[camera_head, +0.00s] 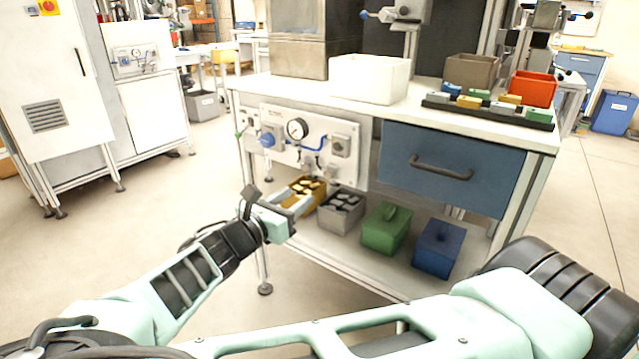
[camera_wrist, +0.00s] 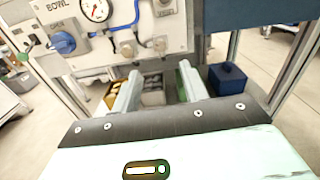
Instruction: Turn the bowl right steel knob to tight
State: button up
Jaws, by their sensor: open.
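The white panel marked BOWL (camera_wrist: 112,60) carries a gauge (camera_wrist: 95,9), a blue knob (camera_wrist: 65,43) and two small steel knobs along its lower edge. The right steel knob (camera_wrist: 160,45) is beyond and above my fingertips in the wrist view; its setting is too small to read. The left steel knob (camera_wrist: 126,50) is beside it. The panel also shows in the head view (camera_head: 350,172), under the bench top. My gripper (camera_wrist: 157,78) is open and empty, apart from the panel. In the head view my gripper (camera_head: 293,204) is low in front of the panel.
On the lower shelf stand a yellow bin (camera_head: 315,188), a grey bin (camera_head: 341,214), a green box (camera_head: 384,230) and a blue box (camera_head: 437,250). A blue drawer (camera_head: 445,185) is right of the panel. Bench legs frame the space; the floor at left is clear.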

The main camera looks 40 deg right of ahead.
aim_at(327, 175)
jog(key=b+x, duration=0.1)
jog(key=x, duration=0.9)
jog(key=shift+w+d+b, duration=0.1)
jog(key=shift+d+b, duration=0.2)
jog(key=shift+b, duration=0.1)
grip_shut()
